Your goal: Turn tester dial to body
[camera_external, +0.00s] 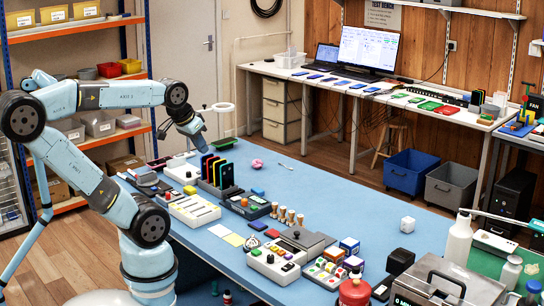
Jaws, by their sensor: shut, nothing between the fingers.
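My gripper (202,146) is above the far left part of the blue table, over the area between a white box and the upright coloured phones. Its fingers are small in this view; they look shut and hold nothing. A dark tester-like device (240,212) with a small lit orange display lies in front of the phones. A cream console (272,268) with knobs and coloured buttons stands nearer the camera. I cannot tell which of these carries the named dial, and the dial's marks are too small to read. My gripper is apart from both.
Upright coloured phones (218,170) stand in a rack just below and right of my gripper. A row of wooden-handled stamps (288,216) stands mid-table. The table's middle right (350,205) is clear.

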